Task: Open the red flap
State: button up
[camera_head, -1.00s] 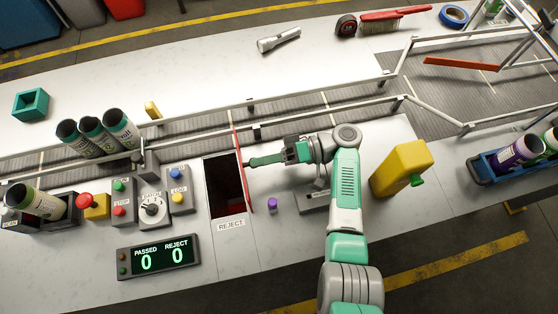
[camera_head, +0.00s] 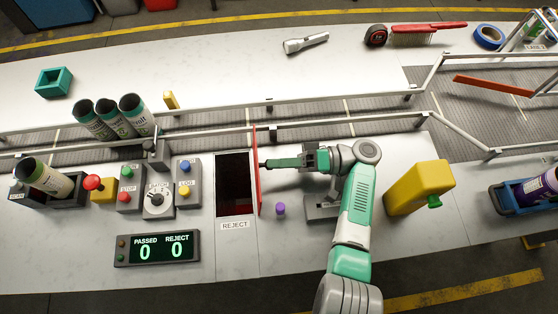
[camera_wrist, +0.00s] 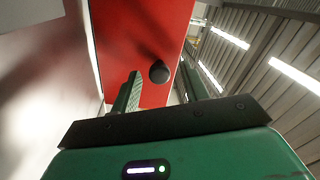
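The red flap (camera_head: 256,180) stands upright, edge-on to the head view, along the right side of the dark rectangular reject opening (camera_head: 235,180). In the wrist view the flap (camera_wrist: 150,35) fills the upper middle, with a round black knob (camera_wrist: 159,72) on its face. My gripper (camera_head: 266,163) is at the flap's right side, pointing left at it. In the wrist view my gripper (camera_wrist: 160,84) is open, its fingers apart on either side of the knob. I cannot tell whether they touch the flap.
The REJECT label (camera_head: 234,225) is in front of the opening. A button panel (camera_head: 188,183) stands left of it. A small purple cap (camera_head: 280,209) and a yellow jug (camera_head: 420,187) stand to the right. A conveyor rail (camera_head: 340,120) runs behind.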

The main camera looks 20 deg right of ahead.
notch_tip(320, 180, up, 4)
jog(key=shift+s+a+r+p, duration=0.1)
jog(key=shift+p, duration=0.85)
jog(key=o, duration=0.6)
jog(key=shift+s+a+r+p, duration=0.15)
jog(key=shift+s+p, duration=0.2)
jog(key=shift+s, duration=0.15)
jog(key=shift+s+a+r+p, duration=0.1)
jog(key=shift+s+p, duration=0.2)
jog(key=shift+s, duration=0.2)
jog(key=s, duration=0.3)
jog(key=s+a, duration=0.1)
jog(key=s, duration=0.7)
jog(key=shift+s+a+f, duration=0.1)
jog(key=shift+s+a, duration=0.1)
jog(key=shift+s, duration=0.05)
jog(key=c, duration=0.6)
jog(key=shift+s+a+r+b, duration=0.1)
jog(key=shift+s+a+b, duration=0.1)
jog(key=shift+s+b, duration=0.35)
jog(key=shift+s+a+r+b, duration=0.1)
jog(key=shift+s+a+b, duration=0.05)
jog(key=shift+s+b, duration=0.4)
